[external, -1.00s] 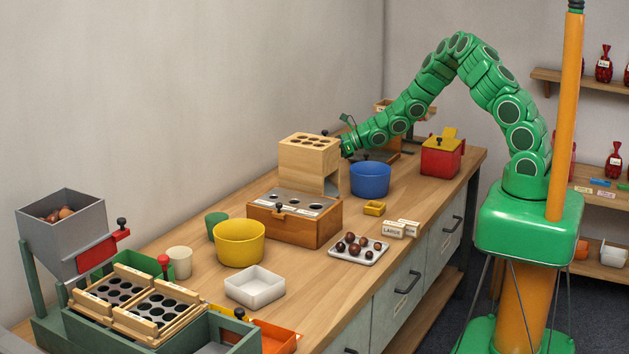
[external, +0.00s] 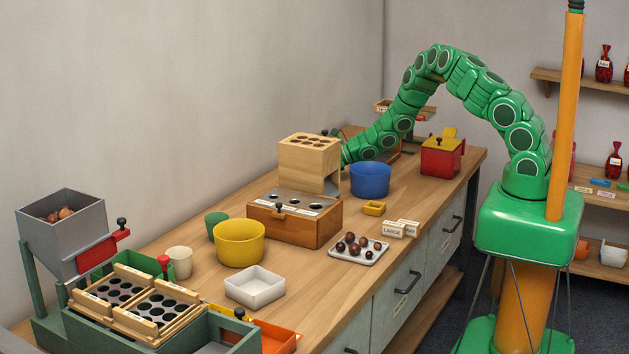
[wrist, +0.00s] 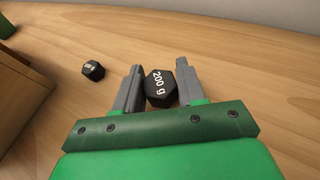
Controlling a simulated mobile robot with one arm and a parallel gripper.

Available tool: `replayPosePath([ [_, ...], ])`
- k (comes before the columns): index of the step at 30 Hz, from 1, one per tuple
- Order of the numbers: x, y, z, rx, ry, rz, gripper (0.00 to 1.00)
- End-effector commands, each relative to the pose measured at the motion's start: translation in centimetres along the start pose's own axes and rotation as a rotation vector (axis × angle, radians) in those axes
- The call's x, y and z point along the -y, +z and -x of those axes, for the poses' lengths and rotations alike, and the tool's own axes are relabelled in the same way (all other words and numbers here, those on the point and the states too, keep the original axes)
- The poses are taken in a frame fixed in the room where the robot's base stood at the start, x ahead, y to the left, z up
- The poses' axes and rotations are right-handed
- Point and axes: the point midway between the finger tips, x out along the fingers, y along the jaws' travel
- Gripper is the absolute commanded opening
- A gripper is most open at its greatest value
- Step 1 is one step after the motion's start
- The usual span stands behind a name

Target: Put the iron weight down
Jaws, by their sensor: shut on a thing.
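The iron weight (wrist: 160,89) is a black hexagonal block marked "200 g". In the wrist view it sits between the two grey fingers of my gripper (wrist: 160,85), which is shut on it. The wood surface lies just below; I cannot tell whether the weight touches it. A second, smaller black weight (wrist: 93,70) lies on the wood to the left, apart from my gripper. In the external view the end of my arm is low behind the wooden block with holes, and the gripper and weight are hidden.
The wooden block (external: 309,158) stands close to the left of my arm's end. A blue bowl (external: 370,180) stands in front of it. A red box with a yellow lid (external: 441,157) is to the right. Bare wood surrounds the weight in the wrist view.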

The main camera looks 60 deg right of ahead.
Motion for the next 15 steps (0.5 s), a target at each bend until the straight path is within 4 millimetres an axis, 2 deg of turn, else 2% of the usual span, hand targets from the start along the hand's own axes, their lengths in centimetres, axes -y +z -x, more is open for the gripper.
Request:
replayPosePath([
  [5,-0.01,-1.3,-0.57,-0.001,0.0,0.002,0.02],
  [15,-0.02,-1.41,-0.66,0.002,0.0,0.001,0.02],
])
